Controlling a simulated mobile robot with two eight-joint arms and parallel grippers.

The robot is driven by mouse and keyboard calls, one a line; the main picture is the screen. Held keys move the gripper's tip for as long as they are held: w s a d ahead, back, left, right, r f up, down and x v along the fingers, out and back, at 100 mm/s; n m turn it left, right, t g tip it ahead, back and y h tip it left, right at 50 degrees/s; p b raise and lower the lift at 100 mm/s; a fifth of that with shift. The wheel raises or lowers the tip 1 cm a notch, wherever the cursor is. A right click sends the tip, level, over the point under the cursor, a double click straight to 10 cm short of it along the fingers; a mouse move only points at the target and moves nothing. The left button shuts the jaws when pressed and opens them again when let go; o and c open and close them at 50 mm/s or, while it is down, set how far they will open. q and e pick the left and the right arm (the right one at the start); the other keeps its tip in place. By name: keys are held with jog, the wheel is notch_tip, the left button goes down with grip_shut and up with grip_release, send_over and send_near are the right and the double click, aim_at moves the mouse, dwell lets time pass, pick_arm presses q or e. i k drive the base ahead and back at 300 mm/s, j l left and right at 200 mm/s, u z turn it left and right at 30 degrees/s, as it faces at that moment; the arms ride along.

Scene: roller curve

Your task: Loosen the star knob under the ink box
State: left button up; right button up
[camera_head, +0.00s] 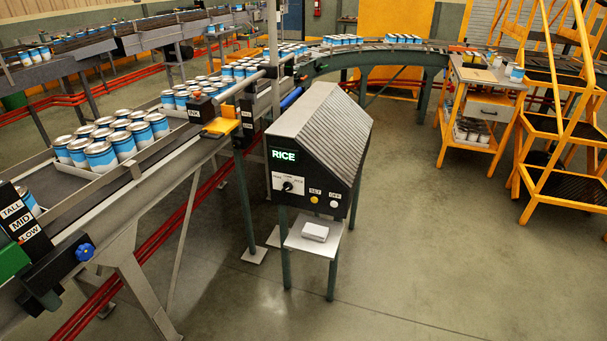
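A blue star knob (85,252) sits on the right end of a black block (62,270) at the lower left, beside the conveyor. A green box (10,260), cut off by the left edge, is just left of this block; I cannot tell for sure whether it is the ink box. A black upright plate (25,222) labelled TALL, MID and LOW stands above the block. How tight the knob is cannot be seen. Neither of my grippers is in view.
The conveyor (100,200) carries white-and-blue cans (100,155) close to the knob. A grey control cabinet (315,130) reading RICE stands in the middle. Right are a yellow cart (480,100) and yellow steps (560,135). The floor (430,250) at lower right is clear.

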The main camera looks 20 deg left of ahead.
aim_at(236, 145)
jog(key=i+j, duration=0.55)
jog(key=i+j+u, duration=0.1)
jog(key=i+j, duration=0.45)
jog(key=i, duration=0.15)
jog(key=i+j, duration=0.55)
jog(key=i, duration=0.15)
